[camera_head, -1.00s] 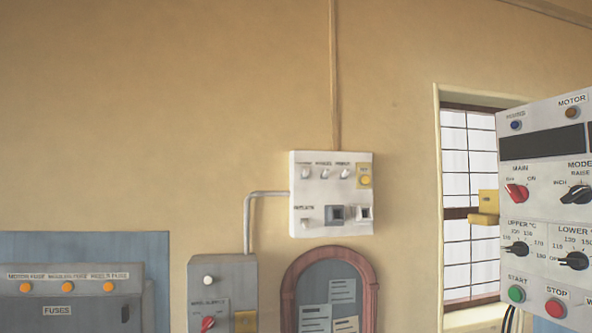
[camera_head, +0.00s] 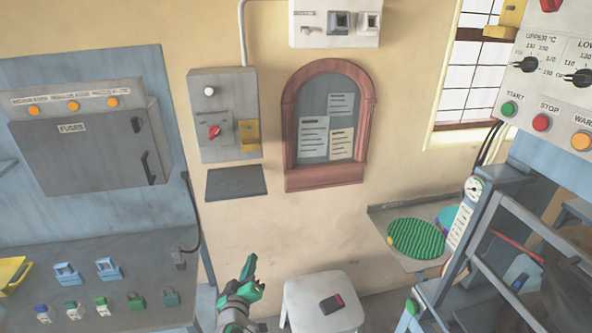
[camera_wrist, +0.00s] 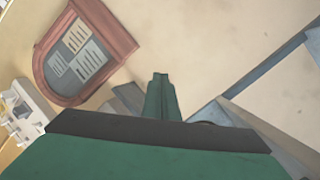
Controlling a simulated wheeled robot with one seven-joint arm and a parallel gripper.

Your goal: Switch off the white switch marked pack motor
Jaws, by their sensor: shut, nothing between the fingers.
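A white switch box (camera_head: 292,36) is mounted on the wall, its upper part cut off by the top edge of the head view. A small lever switch (camera_head: 311,30) and two square sockets show on its lower part; the label is too blurred to read. The box also shows tilted at the left edge of the wrist view (camera_wrist: 22,108). I cannot tell which switch is marked pack motor. My green gripper (camera_head: 250,263) is low in the head view, well below the box, pointing up and touching nothing. Its fingers are together and empty in the wrist view (camera_wrist: 160,80).
An arched notice board (camera_head: 289,176) hangs below the box. A grey box with a red knob (camera_head: 225,115) is left of it, above a small dark shelf (camera_head: 236,183). A white stool (camera_head: 320,302) stands near my gripper. Fuse cabinet (camera_head: 92,150) left; press frame (camera_head: 460,262) right.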

